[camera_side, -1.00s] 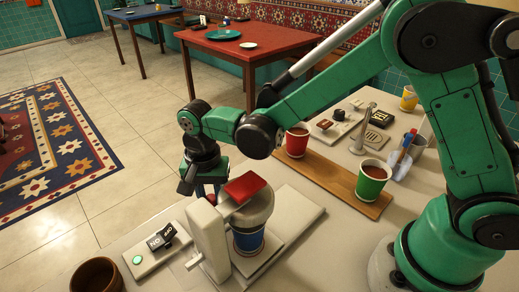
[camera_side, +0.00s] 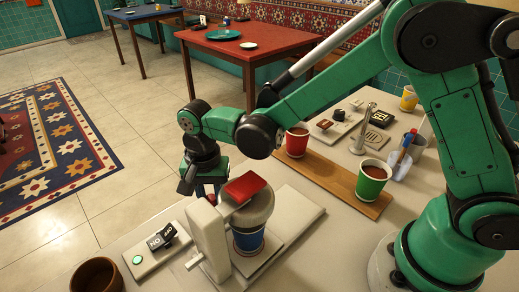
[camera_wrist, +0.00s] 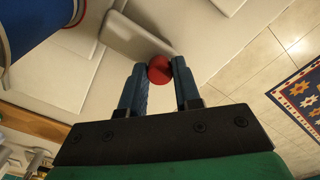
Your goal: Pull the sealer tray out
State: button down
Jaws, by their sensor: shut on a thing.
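The sealer is a pale machine with an upright column (camera_side: 207,240) and a red top piece (camera_side: 245,187). A blue cup (camera_side: 248,241) stands under its round head, and it also shows at the upper left of the wrist view (camera_wrist: 32,22). The pale tray or base plate (camera_side: 298,213) lies beneath and behind the cup; where one ends and the other begins is unclear. My gripper (camera_wrist: 160,75) has its two blue fingers shut on a round red knob (camera_wrist: 159,69), beside a pale block. In the side view my gripper is partly hidden behind the sealer.
A switch panel (camera_side: 157,249) and a brown bowl (camera_side: 97,275) are at the front left. A red cup (camera_side: 297,141) and a green cup (camera_side: 372,180) stand on a wooden board (camera_side: 335,183) at the right. Open floor lies beyond the counter's far edge.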

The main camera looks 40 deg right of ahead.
jog(key=d, duration=1)
jog(key=shift+d, duration=0.25)
jog(key=c, duration=0.6)
grip_release()
jog(key=shift+r, duration=2.8)
